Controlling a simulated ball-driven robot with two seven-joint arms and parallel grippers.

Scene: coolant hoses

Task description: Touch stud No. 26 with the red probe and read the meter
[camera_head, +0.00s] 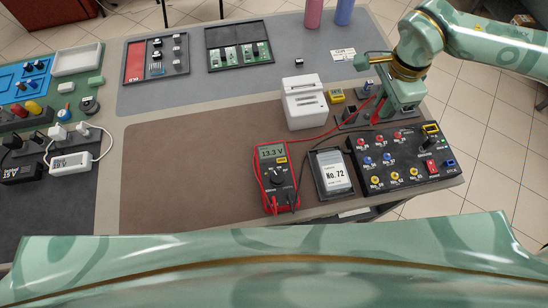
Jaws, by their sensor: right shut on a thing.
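The red multimeter (276,178) stands at the front right of the bench, its display reading 13.3 V. A red lead runs from it to my right gripper (382,114). That gripper is shut on the red probe (377,107), beside a dark probe stand (349,122) behind the stud panel. The black stud panel (408,187) carries red, blue and yellow studs with small labels, too small to read, so I cannot tell which is No. 26. The probe tip is hard to make out. My left gripper is out of view.
A white printer-like box (304,103) stands behind. A red switch (431,167) sits on the panel. The brown mat (190,165) is clear at left.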

